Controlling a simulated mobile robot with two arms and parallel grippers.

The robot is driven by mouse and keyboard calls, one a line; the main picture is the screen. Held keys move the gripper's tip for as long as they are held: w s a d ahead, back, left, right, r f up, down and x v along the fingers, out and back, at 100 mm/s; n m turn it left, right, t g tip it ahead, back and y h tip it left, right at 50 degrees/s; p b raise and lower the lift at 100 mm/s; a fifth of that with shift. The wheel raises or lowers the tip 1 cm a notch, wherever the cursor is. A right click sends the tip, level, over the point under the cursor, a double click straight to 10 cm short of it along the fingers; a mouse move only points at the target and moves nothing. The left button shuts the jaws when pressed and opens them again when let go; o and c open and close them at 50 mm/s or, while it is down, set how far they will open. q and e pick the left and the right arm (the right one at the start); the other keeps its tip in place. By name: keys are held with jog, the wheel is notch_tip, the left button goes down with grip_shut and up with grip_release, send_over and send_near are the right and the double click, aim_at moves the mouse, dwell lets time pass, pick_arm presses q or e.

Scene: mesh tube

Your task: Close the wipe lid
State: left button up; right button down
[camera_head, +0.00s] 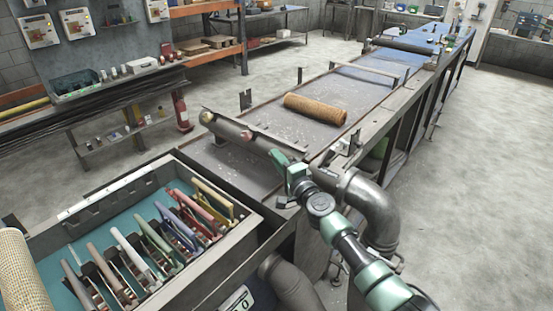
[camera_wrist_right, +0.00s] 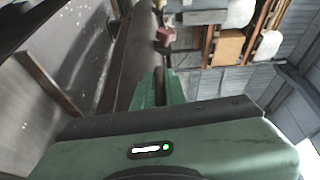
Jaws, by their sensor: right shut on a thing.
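The wipe lid (camera_head: 228,127) looks like a long dark grey bar lying across the near part of the conveyor, with a reddish knob (camera_head: 247,135) on its side. Whether it is raised or down is hard to tell. My right gripper (camera_head: 281,158) is at the bar's right end, shut on it; the green fingers cover the contact. In the right wrist view the fingers (camera_wrist_right: 162,88) close on a dark edge, with the bar (camera_wrist_right: 137,50) running away beyond and the reddish knob (camera_wrist_right: 165,36) farther along. My left gripper is not in view.
A brown mesh tube (camera_head: 315,109) lies on the conveyor (camera_head: 285,125) beyond the bar. A tray (camera_head: 85,215) with several coloured handles stands at the front left, with a pale mesh roll (camera_head: 20,270) beside it. A bent grey pipe (camera_head: 372,205) is close to my right arm.

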jog(key=shift+w+d+r, duration=0.1)
jog(key=shift+d+r, duration=0.05)
dwell(0.3)
jog(key=c, duration=1.6)
grip_release()
jog(key=shift+o, duration=0.6)
